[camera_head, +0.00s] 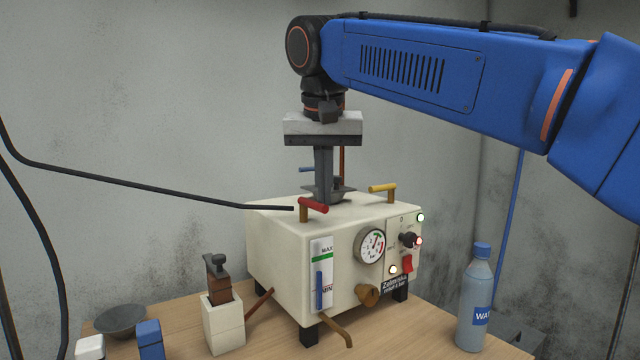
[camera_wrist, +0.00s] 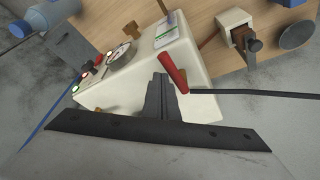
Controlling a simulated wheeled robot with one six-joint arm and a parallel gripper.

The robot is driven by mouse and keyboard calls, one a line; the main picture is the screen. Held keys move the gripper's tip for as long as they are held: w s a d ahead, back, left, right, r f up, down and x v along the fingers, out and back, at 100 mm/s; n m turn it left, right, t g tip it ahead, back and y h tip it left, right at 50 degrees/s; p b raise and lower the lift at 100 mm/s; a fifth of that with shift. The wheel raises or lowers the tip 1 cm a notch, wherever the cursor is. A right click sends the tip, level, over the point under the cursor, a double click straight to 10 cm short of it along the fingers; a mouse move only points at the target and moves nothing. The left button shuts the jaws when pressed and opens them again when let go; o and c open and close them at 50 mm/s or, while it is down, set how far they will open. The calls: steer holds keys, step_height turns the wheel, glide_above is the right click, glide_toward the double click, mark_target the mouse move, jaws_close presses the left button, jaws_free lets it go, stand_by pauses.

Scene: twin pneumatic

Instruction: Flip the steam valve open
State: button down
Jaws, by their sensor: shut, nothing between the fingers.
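The cream machine (camera_head: 280,240) has several small levers on its top. A red-handled lever (camera_head: 313,205) stands at the front left edge and also shows in the wrist view (camera_wrist: 173,73). A yellow-handled lever (camera_head: 382,188) stands to the right. A small blue handle (camera_head: 306,169) shows behind my gripper. Which lever is the steam valve cannot be told from any label. My gripper (camera_head: 325,198) points down over the machine's top, fingers shut and empty. In the wrist view its fingertips (camera_wrist: 161,80) appear close beside the red handle; contact cannot be told.
A gauge (camera_head: 370,245), a red switch (camera_head: 408,263) and lit lamps are on the front. A black hose (camera_head: 150,190) runs in from the left to near the red lever. A water bottle (camera_head: 475,300) stands right; a cream block (camera_head: 224,322) and bowl (camera_head: 121,320) stand left.

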steer(key=shift+s+a+f, duration=0.1)
steer(key=shift+s+a, duration=0.1)
steer(key=shift+s, duration=0.15)
stand_by(0.5)
steer(key=shift+w+d, duration=0.1)
steer(key=w+d, duration=0.2)
steer(key=d, duration=0.1)
steer(key=shift+r, duration=0.4)
step_height(320, 180, up, 10)
steer(key=s+a, duration=0.1)
steer(key=a, duration=0.1)
steer(key=shift+s+a+f, duration=0.25)
